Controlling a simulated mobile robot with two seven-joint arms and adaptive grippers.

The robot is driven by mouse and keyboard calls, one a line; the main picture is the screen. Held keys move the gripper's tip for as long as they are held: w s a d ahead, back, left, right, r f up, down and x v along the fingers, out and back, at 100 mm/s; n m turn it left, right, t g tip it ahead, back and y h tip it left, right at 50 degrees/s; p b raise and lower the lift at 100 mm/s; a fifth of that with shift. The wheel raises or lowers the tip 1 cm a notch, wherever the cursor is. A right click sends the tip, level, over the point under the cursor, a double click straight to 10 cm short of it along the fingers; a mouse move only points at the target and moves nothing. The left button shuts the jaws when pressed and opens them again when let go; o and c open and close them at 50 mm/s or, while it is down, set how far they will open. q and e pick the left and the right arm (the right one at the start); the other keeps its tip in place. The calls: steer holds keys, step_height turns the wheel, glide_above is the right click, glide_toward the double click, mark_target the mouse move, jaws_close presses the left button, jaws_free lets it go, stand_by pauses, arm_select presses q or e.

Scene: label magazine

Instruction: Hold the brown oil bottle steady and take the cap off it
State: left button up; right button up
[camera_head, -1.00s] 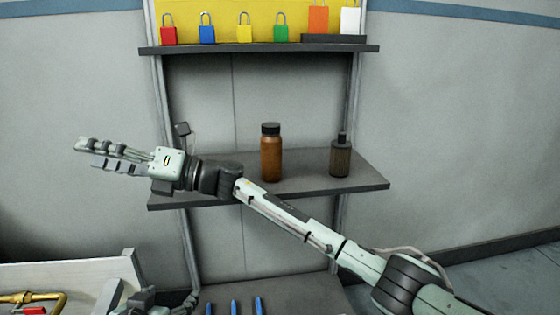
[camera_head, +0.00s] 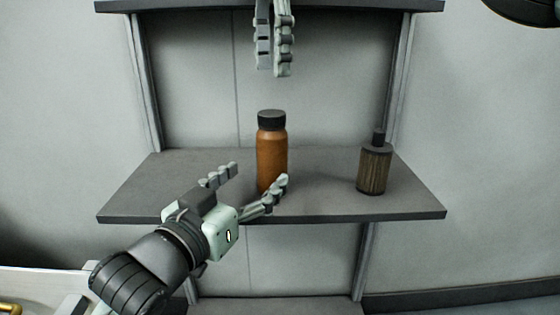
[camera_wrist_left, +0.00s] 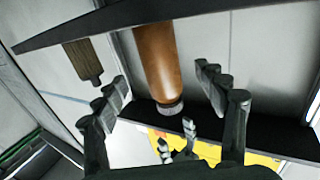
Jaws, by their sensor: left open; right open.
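The brown oil bottle (camera_head: 271,151) stands upright on the middle shelf, its dark cap (camera_head: 271,119) on top. My left gripper (camera_head: 253,180) is open at the shelf's front edge, just in front and to the left of the bottle's lower part. One finger overlaps the bottle's base in the head view; I cannot tell whether it touches. In the left wrist view the bottle (camera_wrist_left: 157,62) appears upside down between the open fingers, with its cap (camera_wrist_left: 170,108) below. My right gripper (camera_head: 273,72) is open and points down, above the cap and clear of it.
A darker ribbed bottle with a narrow black top (camera_head: 374,168) stands to the right on the same shelf (camera_head: 330,206). An upper shelf (camera_head: 340,6) runs above. The shelf is bare left of the brown bottle and between the two bottles.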

mark_target(265, 168)
arm_select(q)
steer(key=shift+x, duration=3.5)
arm_select(e)
steer(key=shift+s+a, duration=0.1)
arm_select(q)
jaws_close()
